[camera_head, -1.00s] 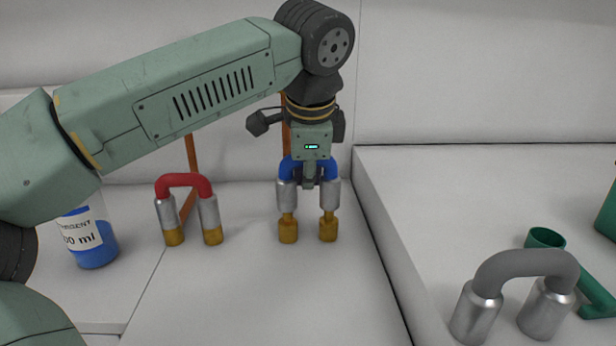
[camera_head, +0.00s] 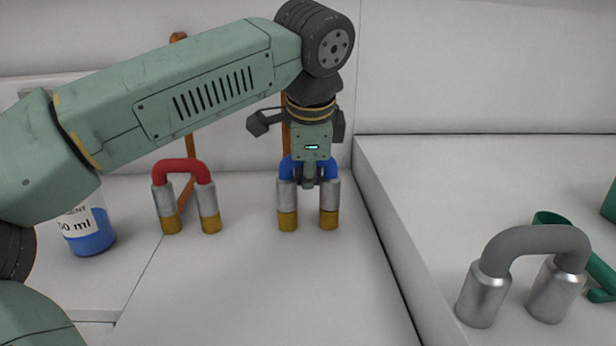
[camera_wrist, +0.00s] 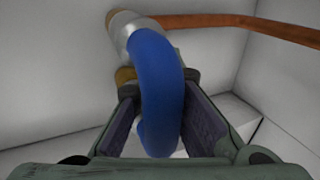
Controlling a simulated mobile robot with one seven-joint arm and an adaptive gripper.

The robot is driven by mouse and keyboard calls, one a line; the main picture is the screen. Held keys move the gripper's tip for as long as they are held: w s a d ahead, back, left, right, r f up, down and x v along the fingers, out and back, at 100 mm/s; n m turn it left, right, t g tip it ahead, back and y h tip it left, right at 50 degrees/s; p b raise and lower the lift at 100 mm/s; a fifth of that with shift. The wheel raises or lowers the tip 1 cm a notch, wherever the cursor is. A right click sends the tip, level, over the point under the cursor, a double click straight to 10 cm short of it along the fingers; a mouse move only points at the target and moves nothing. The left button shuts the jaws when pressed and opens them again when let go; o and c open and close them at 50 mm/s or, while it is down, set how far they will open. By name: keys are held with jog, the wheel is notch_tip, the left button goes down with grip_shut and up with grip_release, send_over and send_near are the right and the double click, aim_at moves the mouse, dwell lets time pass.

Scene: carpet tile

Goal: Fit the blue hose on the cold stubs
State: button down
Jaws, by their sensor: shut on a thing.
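The blue hose (camera_head: 333,170) is a U-shape with a silver sleeve on each end. Both sleeves now sit down over the two brass cold stubs (camera_head: 288,221), and only the stubs' wide lower parts show. My gripper (camera_head: 309,180) is shut on the top of the blue hose from above. In the wrist view the blue hose (camera_wrist: 156,75) arches between the two finger pads, with one silver sleeve at the top; the other sleeve is hidden there. A red hose (camera_head: 182,171) with silver sleeves stands on brass stubs to the left.
A grey hose (camera_head: 538,240) with silver sleeves stands on the raised surface at the right, near green objects (camera_head: 603,277). A bottle of blue liquid (camera_head: 88,236) stands at the left. Copper pipes (camera_head: 190,145) rise behind the stubs. The floor in front is clear.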

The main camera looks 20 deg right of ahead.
jog(key=c, duration=1.6)
grip_release()
jog(key=v, duration=0.7)
jog(key=shift+r, duration=0.2)
jog(key=shift+s, duration=0.1)
